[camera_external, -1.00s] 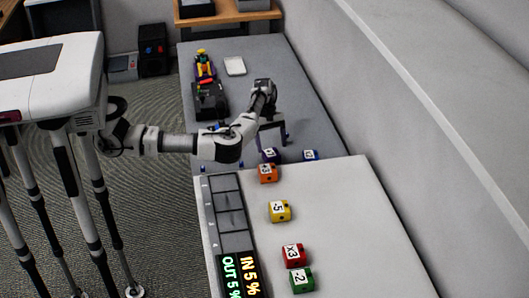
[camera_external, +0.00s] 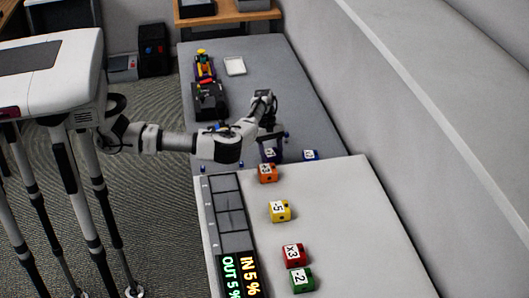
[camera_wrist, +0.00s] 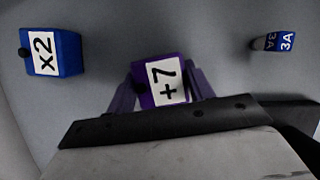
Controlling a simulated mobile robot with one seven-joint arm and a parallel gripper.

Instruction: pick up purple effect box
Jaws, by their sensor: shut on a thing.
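The purple effect box (camera_wrist: 150,94), labelled +7, sits between the two fingers of my gripper (camera_wrist: 163,88) in the wrist view. The fingers are against its two sides, so my gripper is shut on it. In the external view my gripper (camera_external: 271,142) is low at the near end of the grey table, around the purple box (camera_external: 270,156). The box seems to be at table level; I see no clear gap under it. The fingers hide part of it.
A blue box (camera_wrist: 52,52) marked x2 stands close by, and also shows in the external view (camera_external: 311,155). A small blue item (camera_wrist: 275,42) marked 3A lies on the other side. Orange (camera_external: 268,173), yellow (camera_external: 279,211), red (camera_external: 295,255) and green (camera_external: 302,280) boxes stand on the white table.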

